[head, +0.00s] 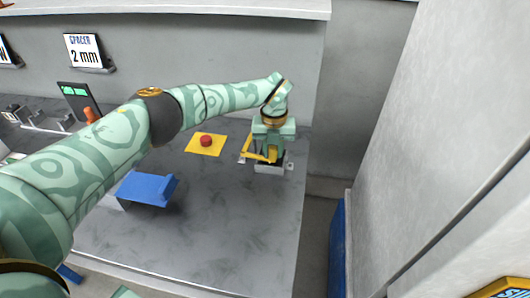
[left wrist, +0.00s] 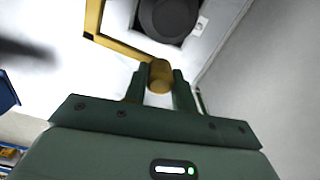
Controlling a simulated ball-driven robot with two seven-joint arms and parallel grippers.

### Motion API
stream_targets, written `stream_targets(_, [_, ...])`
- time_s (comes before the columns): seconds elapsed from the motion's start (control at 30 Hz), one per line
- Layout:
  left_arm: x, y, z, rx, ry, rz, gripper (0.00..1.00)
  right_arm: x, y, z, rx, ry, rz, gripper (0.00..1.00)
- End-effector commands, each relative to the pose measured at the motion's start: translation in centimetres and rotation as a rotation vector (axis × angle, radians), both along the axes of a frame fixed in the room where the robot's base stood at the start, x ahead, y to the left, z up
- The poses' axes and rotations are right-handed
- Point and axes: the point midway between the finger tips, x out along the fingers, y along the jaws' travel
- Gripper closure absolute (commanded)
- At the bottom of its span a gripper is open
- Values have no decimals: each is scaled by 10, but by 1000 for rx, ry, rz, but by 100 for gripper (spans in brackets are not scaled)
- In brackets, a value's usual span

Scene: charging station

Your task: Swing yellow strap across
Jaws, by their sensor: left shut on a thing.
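The yellow strap (head: 259,156) is an angular yellow bar at a small light-grey fixture (head: 270,169) near the right end of the bench. In the left wrist view the strap (left wrist: 121,46) runs along the left and front of a dark round part (left wrist: 170,14), ending in a yellow knob (left wrist: 160,75). My left gripper (left wrist: 159,88) is shut on this knob, one finger on each side. In the head view my left gripper (head: 273,142) points down over the fixture and hides part of it. My right gripper is not in view.
A red button on a yellow plate (head: 198,149) lies left of the fixture. A blue angled block (head: 147,188) stands nearer on the bench. A wall rises behind. Beyond the bench's right edge are a gap, a blue panel (head: 337,250) and a large pale surface.

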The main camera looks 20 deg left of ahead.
Motion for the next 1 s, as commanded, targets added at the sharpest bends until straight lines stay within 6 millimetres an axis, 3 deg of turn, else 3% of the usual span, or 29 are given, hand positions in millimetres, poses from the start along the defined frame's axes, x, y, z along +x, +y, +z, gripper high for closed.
stream_targets(0.23, [10,-5,1,2,-5,79,100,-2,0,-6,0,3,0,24])
stream_targets(0.77, [13,-6,2,0,-6,102,100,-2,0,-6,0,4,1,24])
stream_targets(0.8, [13,-6,2,1,-7,101,65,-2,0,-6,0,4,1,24])
stream_targets(0.83, [13,-6,2,1,-7,101,57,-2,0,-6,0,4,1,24])
stream_targets(0.87, [13,-6,2,0,-6,101,52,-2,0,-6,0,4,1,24])
stream_targets(1.0, [12,-6,1,1,-4,101,52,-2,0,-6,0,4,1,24])
